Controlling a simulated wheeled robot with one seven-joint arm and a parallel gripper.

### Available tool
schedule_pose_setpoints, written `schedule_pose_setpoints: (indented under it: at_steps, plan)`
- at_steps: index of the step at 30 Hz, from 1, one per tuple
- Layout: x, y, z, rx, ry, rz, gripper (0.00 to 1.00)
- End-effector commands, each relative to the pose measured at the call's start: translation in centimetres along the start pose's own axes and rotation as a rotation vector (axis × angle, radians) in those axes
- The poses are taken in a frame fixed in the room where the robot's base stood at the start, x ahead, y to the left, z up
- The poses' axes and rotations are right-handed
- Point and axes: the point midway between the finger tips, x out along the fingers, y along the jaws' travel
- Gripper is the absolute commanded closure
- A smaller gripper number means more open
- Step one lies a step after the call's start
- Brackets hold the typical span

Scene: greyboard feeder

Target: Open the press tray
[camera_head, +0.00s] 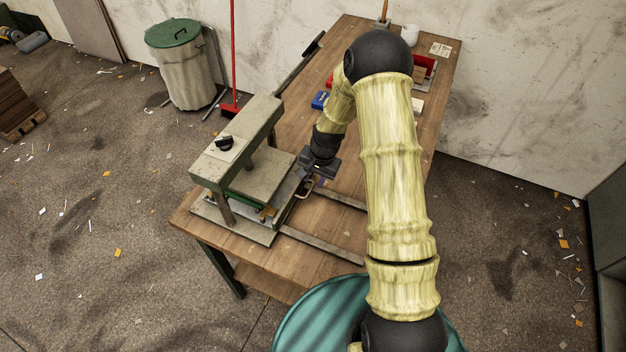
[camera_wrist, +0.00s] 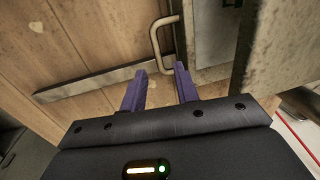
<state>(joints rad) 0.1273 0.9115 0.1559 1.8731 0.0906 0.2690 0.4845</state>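The press (camera_head: 250,152), a grey metal frame with a green-edged plate, stands on the left part of the wooden table. Its tray (camera_head: 287,203) sits under the press head, with a metal loop handle (camera_head: 304,189) on its right side. The handle shows large in the wrist view (camera_wrist: 154,42), ahead of the fingers. My gripper (camera_head: 318,178) is beside the handle, close to the press. In the wrist view my gripper (camera_wrist: 160,82) has its two purple fingers apart, with nothing between them. The handle lies beyond the fingertips; I cannot tell whether they touch.
Two metal rails (camera_head: 322,246) run right from the press across the wooden table (camera_head: 285,275). A teal drum top (camera_head: 300,318) is in front. The tabletop between the rails is clear.

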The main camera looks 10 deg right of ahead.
Motion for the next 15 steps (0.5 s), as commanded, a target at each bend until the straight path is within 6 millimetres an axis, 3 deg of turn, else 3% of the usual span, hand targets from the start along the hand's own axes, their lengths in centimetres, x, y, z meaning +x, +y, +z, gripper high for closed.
schedule_pose_setpoints:
  at_steps: [6, 15]
  plan:
    - [2.2, -0.1, 0.1, -0.002, -0.002, 0.001, 0.69]
    - [2.7, -0.1, 0.0, -0.002, 0.000, 0.000, 0.69]
